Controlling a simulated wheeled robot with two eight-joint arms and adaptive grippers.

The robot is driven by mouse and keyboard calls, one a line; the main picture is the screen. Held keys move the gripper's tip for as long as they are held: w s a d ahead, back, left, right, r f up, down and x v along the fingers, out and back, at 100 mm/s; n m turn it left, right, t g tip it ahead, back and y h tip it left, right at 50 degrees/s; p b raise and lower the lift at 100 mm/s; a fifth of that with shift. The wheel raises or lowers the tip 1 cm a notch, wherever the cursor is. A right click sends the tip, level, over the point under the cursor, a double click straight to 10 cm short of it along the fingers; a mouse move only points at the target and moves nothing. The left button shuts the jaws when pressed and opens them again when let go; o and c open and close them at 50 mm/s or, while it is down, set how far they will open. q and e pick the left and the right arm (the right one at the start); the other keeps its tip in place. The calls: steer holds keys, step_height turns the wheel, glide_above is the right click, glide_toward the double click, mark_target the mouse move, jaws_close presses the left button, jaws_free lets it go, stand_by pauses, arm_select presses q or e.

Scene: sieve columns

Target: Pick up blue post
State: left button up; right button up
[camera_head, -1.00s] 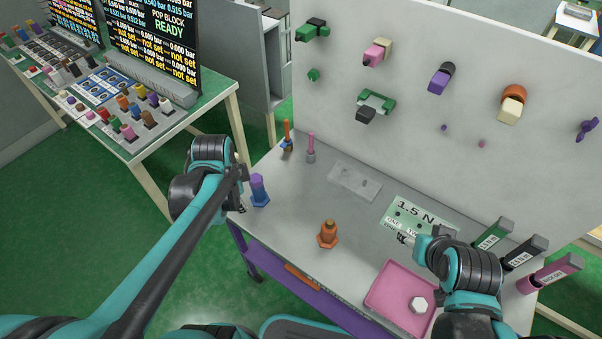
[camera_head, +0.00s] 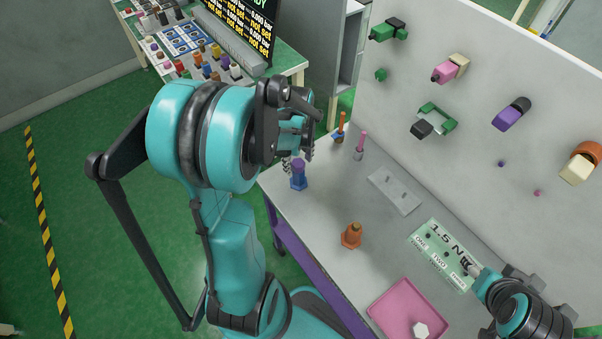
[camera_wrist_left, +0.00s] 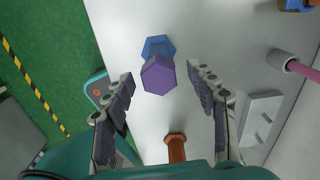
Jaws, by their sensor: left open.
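The blue post (camera_head: 298,179) stands upright at the near left edge of the table. It has a blue six-sided foot and a purple top. In the left wrist view, its purple top (camera_wrist_left: 158,76) shows between the fingertips, with the blue foot behind it. My left gripper (camera_head: 298,154) is open above the post, one finger on each side, with gaps visible. The head view partly hides its fingers behind the wrist. My right gripper (camera_head: 472,267) is over the green card on the right; its jaws are too small to judge.
An orange post (camera_head: 351,237) stands nearby. An orange rod in a blue holder (camera_head: 339,132) and a pink rod (camera_head: 361,143) stand behind. A grey plate (camera_head: 395,192), green card (camera_head: 437,248) and pink tray (camera_head: 382,311) lie rightward. A pegboard wall (camera_head: 470,150) closes the back.

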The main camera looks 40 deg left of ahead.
mark_target(298, 176)
arm_select(q)
steer(key=shift+a+f+m, duration=0.15)
steer(key=shift+a+m, duration=0.1)
steer(key=shift+m, duration=0.05)
steer(key=shift+a+f, duration=0.1)
steer(key=shift+f, duration=0.15)
steer(key=f+b, duration=0.1)
steer(key=f, duration=0.1)
steer(key=f+b, duration=0.1)
steer(key=f, duration=0.2)
steer(key=f+b, duration=0.1)
steer(key=f, duration=0.1)
steer(key=shift+d+f, duration=0.25)
steer(key=shift+f, duration=0.1)
steer(key=shift+r, duration=0.1)
jaws_close()
